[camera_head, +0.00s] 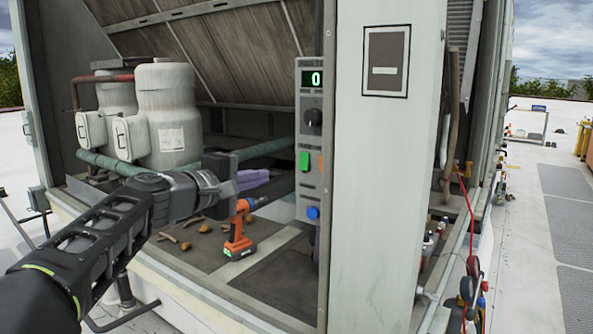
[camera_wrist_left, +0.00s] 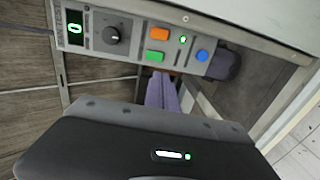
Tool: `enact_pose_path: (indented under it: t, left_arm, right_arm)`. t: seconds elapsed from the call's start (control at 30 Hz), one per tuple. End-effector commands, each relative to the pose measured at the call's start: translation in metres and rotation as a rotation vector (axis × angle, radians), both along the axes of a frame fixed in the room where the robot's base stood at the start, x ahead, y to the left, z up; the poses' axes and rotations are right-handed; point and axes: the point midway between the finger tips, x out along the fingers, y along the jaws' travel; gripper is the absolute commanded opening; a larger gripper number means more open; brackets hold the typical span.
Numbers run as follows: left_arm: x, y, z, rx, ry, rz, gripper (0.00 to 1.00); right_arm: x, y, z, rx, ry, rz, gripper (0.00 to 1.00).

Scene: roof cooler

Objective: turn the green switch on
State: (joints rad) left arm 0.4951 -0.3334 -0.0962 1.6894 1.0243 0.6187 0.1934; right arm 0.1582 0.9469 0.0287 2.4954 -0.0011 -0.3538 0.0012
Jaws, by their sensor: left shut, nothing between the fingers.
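The green switch (camera_head: 304,161) is a small block on the grey control panel (camera_head: 310,100), below a dark knob. It also shows in the left wrist view (camera_wrist_left: 155,57), beside an orange switch (camera_wrist_left: 158,34). A small lamp (camera_wrist_left: 183,40) on the panel glows green. My left gripper (camera_head: 234,181) is shut and empty, to the left of the panel and apart from the green switch. My right gripper is not in view.
The panel also holds a display reading 0 (camera_head: 314,78), a black knob (camera_head: 314,121) and a blue button (camera_head: 313,213). An orange drill (camera_head: 239,236) stands on the cooler floor below my gripper. Light tanks (camera_head: 170,110) stand behind. A pale post (camera_head: 380,200) borders the panel's right.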

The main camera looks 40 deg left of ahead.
Motion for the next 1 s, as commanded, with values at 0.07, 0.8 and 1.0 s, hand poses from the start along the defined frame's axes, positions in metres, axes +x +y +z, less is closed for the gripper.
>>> enact_pose_path:
  t: [0.07,0.8,1.0]
  left_arm:
    - [0.001,0.000,0.000,0.000,0.001,0.001,0.00]
    - [0.114,0.003,-0.012,0.000,0.003,0.000,0.00]
    - [0.135,0.004,-0.016,0.001,0.003,0.002,0.00]
  right_arm:
    - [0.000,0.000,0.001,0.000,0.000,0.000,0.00]
    - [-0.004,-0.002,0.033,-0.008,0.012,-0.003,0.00]
    - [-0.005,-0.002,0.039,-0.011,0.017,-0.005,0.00]
